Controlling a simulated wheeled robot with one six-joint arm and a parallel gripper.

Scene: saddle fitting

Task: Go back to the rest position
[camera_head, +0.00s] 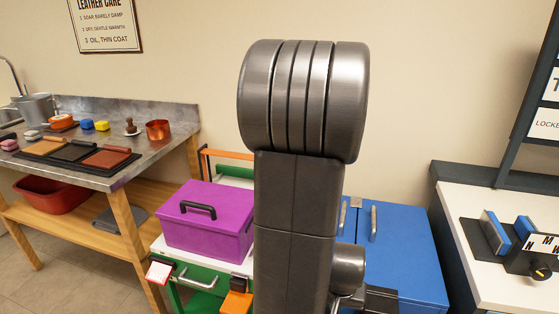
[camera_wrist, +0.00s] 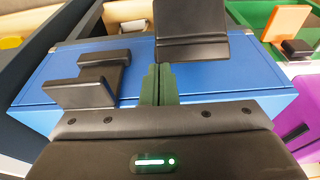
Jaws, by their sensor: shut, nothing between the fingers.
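My gripper (camera_wrist: 158,85) shows in the wrist view with its two dark green fingers together and nothing between them. It is over the top of a blue chest (camera_wrist: 215,85), beside dark bracket-like parts (camera_wrist: 88,85). I cannot tell how far above the lid the fingers are. In the head view my arm stands upright in the middle and hides part of the scene. The blue chest (camera_head: 405,235) shows to the right of it, with metal handles on top. The gripper is not clearly visible in the head view.
A purple box (camera_head: 205,225) sits on a green and white cart left of my arm. A metal-topped workbench (camera_head: 165,150) with leather pieces and small pots stands at the left. A white-topped bench (camera_head: 500,280) with a blue-jawed clamp (camera_head: 495,232) is at the right.

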